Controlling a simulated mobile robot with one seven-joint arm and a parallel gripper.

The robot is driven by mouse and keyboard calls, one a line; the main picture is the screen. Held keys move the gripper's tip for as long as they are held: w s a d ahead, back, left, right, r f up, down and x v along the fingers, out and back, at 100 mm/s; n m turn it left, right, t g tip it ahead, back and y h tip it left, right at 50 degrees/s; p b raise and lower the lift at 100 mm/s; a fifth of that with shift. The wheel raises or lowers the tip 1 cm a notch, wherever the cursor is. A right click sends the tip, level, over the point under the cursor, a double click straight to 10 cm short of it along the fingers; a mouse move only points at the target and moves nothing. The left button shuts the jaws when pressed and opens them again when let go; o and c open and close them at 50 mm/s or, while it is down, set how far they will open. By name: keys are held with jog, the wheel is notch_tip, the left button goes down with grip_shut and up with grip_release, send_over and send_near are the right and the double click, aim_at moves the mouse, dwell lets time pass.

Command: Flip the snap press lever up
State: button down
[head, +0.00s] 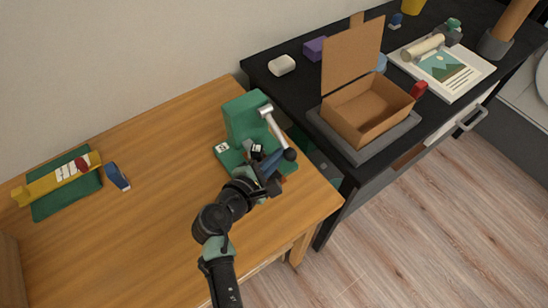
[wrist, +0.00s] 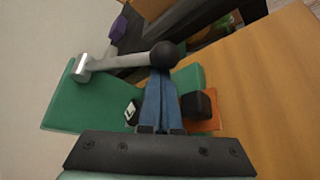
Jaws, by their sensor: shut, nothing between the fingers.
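The snap press is a green stand (head: 245,118) near the right end of the wooden table; it also shows in the wrist view (wrist: 85,103). Its grey metal lever (head: 273,126) runs from a pivot at the top of the stand down and outward to a black ball knob (head: 290,155). In the wrist view the lever (wrist: 125,62) spans left to right, ending at the knob (wrist: 166,54). My gripper (head: 281,157) is shut and empty, its blue fingers (wrist: 162,72) right at the knob. I cannot tell whether they touch it. The fingers hide part of the press base.
A small black block (wrist: 197,104) sits on an orange patch beside the fingers. A yellow holder (head: 40,187) on a green mat and a blue object (head: 117,177) lie at the left. An open cardboard box (head: 365,118) stands on the black desk. The table's middle is clear.

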jog(key=shift+r, duration=0.2)
jog(key=shift+s+d+r+p, duration=0.1)
jog(key=shift+s+r+p, duration=0.05)
jog(key=shift+p, duration=0.7)
